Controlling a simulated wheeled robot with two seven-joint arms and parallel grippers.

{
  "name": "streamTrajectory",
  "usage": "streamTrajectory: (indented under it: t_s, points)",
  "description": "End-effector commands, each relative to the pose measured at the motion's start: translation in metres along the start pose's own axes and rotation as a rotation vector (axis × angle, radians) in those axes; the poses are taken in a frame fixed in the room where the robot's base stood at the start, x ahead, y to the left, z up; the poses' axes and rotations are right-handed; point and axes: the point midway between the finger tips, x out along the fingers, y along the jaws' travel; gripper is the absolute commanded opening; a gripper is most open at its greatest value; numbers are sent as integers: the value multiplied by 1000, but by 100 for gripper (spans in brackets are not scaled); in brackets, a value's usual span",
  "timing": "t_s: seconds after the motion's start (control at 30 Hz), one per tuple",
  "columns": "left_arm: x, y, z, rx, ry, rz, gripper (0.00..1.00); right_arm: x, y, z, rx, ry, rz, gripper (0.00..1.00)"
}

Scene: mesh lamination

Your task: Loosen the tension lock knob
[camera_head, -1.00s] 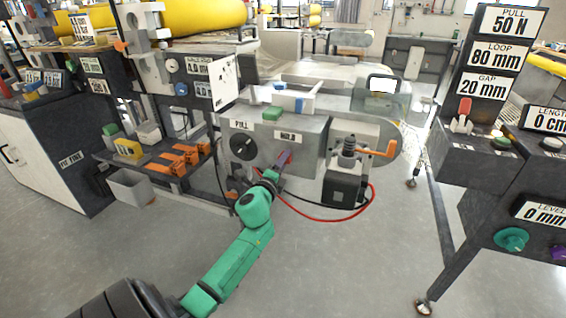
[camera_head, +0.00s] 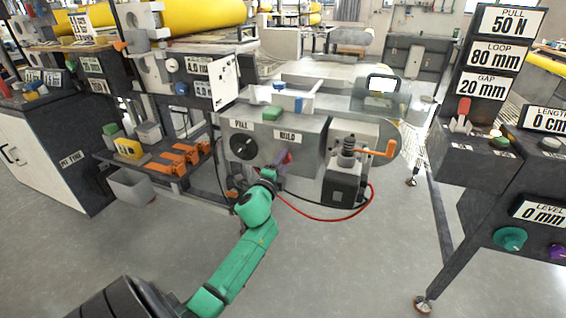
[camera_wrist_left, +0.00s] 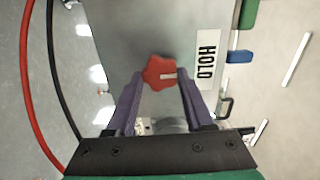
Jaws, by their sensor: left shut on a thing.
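The tension lock knob (camera_head: 288,156) is a red lobed knob on the front of the grey machine housing, below the HOLD label. It also shows in the left wrist view (camera_wrist_left: 158,70), beside the HOLD label (camera_wrist_left: 208,60), with a pale mark on its face. My left gripper (camera_head: 283,163) reaches it from the front. In the wrist view the purple fingers (camera_wrist_left: 160,78) lie on both sides of the knob, shut on it. My right gripper is in neither view.
A black PULL dial (camera_head: 243,147) sits left of the knob. An orange-handled crank (camera_head: 378,151) and a red hose (camera_head: 330,217) are to the right. A shelf with orange clamps (camera_head: 180,158) stands left. The control console (camera_head: 482,160) reads PULL 50 N. The floor in front is open.

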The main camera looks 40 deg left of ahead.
Motion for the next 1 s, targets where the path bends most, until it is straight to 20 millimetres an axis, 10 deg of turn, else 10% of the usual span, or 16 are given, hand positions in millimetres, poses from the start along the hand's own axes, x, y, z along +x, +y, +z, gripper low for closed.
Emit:
streamTrajectory:
  t_s: [0.1,0.53,1.0]
  points:
    - [0,0,0,-4,0,1,82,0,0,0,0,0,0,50]
    - [-12,1,0,-1,1,2,82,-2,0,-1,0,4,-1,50]
    - [-133,2,0,-4,-2,3,82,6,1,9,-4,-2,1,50]
